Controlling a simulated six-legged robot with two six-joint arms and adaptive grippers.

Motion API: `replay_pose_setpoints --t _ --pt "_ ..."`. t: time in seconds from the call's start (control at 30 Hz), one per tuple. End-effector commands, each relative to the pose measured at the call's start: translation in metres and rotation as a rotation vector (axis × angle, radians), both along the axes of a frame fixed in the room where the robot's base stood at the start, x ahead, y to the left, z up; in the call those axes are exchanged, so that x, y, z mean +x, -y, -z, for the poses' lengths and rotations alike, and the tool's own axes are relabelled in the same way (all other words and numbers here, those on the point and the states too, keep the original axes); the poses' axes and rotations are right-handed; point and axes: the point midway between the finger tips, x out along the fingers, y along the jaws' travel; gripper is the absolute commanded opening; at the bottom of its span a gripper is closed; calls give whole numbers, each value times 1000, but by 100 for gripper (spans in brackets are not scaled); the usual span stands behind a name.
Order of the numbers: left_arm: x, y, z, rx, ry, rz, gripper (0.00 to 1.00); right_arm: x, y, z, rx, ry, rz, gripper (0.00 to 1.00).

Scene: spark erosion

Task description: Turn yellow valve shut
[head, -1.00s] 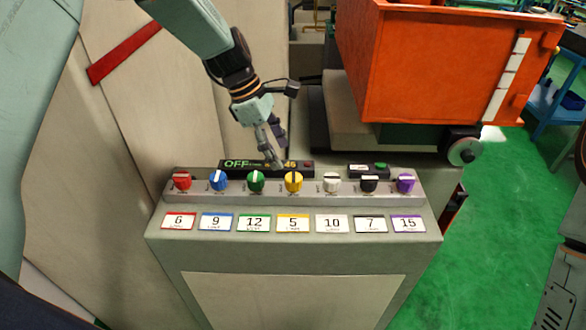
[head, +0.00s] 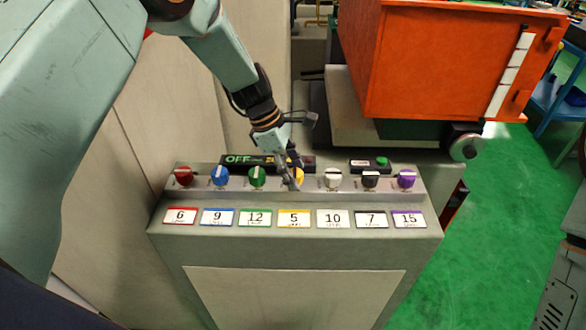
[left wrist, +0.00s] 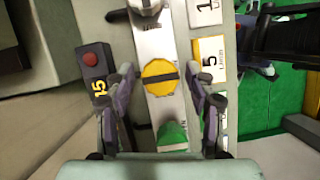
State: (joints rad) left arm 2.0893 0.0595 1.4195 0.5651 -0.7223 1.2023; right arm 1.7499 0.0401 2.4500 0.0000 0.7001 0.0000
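The yellow valve (head: 299,176) is a round knob on the sloped panel, above the label marked 5, and my left gripper partly hides it in the head view. In the left wrist view the yellow valve (left wrist: 160,77) shows whole, with a dark bar across its face. My left gripper (head: 294,180) is over it, pointing down. In the left wrist view the left gripper's fingers (left wrist: 162,88) are spread apart, one on each side of the yellow knob, with gaps between. My right gripper is not in view.
Red (head: 183,176), blue (head: 219,176) and green (head: 257,177) knobs sit left of it; white (head: 333,177), black (head: 370,179) and purple (head: 406,179) knobs sit right. An OFF display (head: 238,160) is behind. An orange tank (head: 450,65) stands back right.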

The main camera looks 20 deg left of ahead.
Motion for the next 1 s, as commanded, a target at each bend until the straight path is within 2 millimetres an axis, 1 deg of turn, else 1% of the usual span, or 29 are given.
replay_pose_setpoints --t 0.03,0.07,0.53,0.77,1.0 --pt "0 0 0 0 0 0 48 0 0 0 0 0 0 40" --pt "0 0 0 0 0 0 46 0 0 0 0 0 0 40" --pt "-1 0 1 1 -2 0 6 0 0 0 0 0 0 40" --pt "-1 0 1 0 -3 20 6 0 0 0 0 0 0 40" --pt "0 0 1 -1 -5 131 5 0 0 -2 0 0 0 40"
